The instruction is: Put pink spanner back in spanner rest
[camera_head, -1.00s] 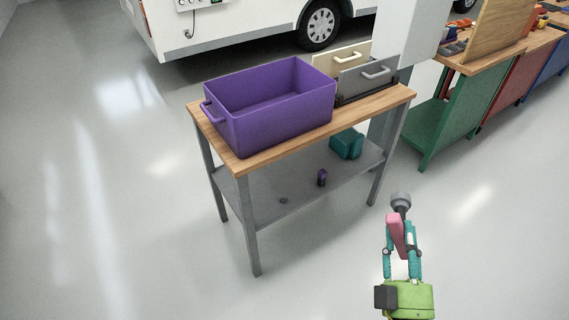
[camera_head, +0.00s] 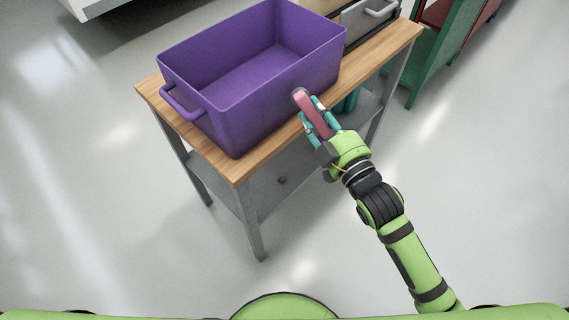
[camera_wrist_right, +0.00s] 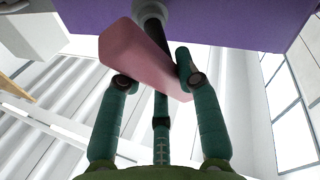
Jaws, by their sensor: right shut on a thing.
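The pink spanner (camera_head: 313,114) has a pink handle and a grey round head. My right gripper (camera_head: 318,119) is shut on its handle and holds it in front of the near right side of the purple crate, the head toward the crate. In the right wrist view the spanner's pink handle (camera_wrist_right: 143,58) lies between the teal fingers (camera_wrist_right: 158,80), and its dark shaft points toward the purple surface. I cannot tell whether the head touches the crate. I cannot make out a spanner rest in these frames. My left gripper is not in view.
The open, empty-looking purple crate (camera_head: 212,110) fills most of the wooden-topped table (camera_head: 228,168). A grey drawer box (camera_head: 368,20) stands at the table's back right. A teal object (camera_head: 349,100) sits on the lower shelf, partly hidden by my gripper. The floor to the left is clear.

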